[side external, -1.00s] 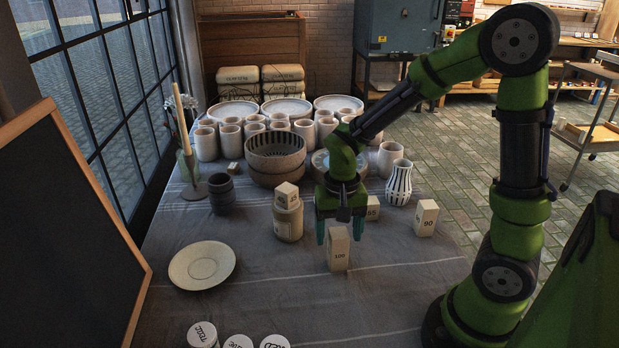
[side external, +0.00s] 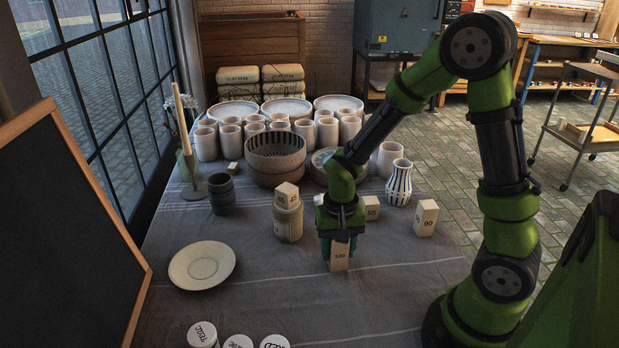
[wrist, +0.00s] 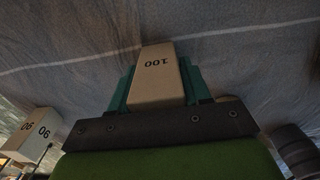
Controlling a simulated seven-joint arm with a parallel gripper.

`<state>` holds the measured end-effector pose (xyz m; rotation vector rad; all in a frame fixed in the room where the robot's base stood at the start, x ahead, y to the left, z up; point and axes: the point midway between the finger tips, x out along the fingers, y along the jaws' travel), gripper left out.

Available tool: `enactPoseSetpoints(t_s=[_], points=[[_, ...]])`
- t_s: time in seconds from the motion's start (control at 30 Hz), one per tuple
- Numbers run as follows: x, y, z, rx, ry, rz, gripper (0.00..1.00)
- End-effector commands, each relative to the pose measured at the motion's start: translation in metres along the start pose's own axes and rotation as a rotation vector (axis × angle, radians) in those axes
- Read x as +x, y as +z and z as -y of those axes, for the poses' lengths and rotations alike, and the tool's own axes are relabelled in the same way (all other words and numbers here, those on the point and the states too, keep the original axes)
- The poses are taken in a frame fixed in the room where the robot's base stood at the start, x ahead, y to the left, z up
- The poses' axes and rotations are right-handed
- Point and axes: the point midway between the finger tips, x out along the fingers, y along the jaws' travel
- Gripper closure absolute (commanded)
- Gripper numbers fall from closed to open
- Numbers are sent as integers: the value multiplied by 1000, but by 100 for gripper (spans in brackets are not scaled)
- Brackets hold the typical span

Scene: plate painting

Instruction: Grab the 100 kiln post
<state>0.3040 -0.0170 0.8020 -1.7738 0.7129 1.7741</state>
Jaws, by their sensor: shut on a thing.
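The 100 kiln post (side external: 339,256) is a pale upright block marked 100, standing on the cloth-covered table. My gripper (side external: 340,250) is over it from above, its teal fingers on either side of the post. In the wrist view the 100 post (wrist: 155,75) sits between the two fingers (wrist: 156,88), its number upside down, and the fingers are shut on it. Its base appears to be on the cloth.
The 90 post (side external: 425,218) stands to the right, and another marked post (side external: 371,208) is behind my gripper. A jar (side external: 288,222) with a small block (side external: 287,195) on top is to the left. A striped vase (side external: 399,184) and bowls (side external: 275,152) stand behind. A plate (side external: 202,265) lies at left.

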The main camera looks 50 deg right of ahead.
Motion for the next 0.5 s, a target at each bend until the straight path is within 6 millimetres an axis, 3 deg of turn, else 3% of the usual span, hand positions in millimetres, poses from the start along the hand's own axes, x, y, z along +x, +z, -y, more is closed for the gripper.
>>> enactPoseSetpoints(t_s=[0.03,0.1,0.37,0.5], points=[[0,0,0,0,0,0,86],[0,0,0,0,-1,0,96],[-4,-1,1,0,-2,-2,96],[-22,-1,1,-2,-5,-6,96]])
